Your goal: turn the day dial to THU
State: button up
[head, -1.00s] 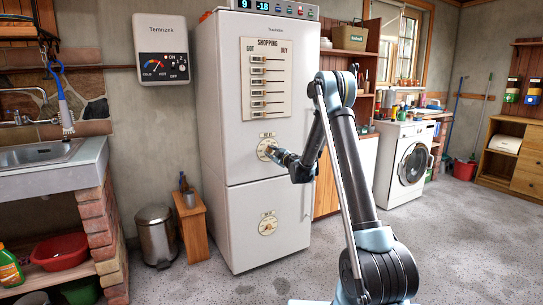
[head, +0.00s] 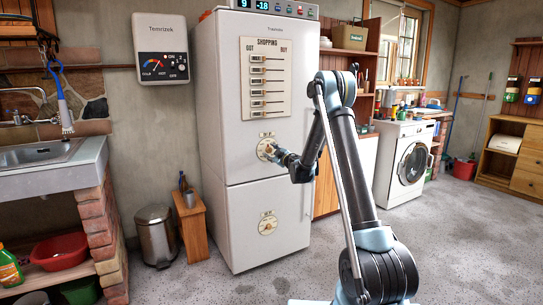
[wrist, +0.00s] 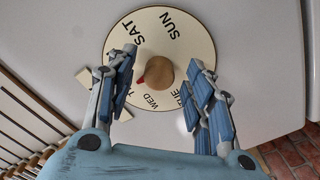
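The day dial (wrist: 190,48) is a cream disc on the upper fridge door, with a round wooden knob (wrist: 161,71) bearing a red pointer mark. It also shows in the head view (head: 264,144). SUN, SAT, WED and TUE are readable in the wrist view; a label starting with T is partly covered by the left finger. The red mark points left and slightly down, toward that finger; its exact label is hidden. My gripper (wrist: 163,66) is open, one finger on each side of the knob, with visible gaps. It shows small in the head view (head: 279,154).
A second dial (head: 268,225) is on the lower door of the fridge (head: 285,205). A shopping board with sliders (head: 281,78) hangs above the upper dial. A small wooden stand (head: 193,230) and a bin (head: 157,238) stand left of the fridge.

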jog(key=v, duration=1.2)
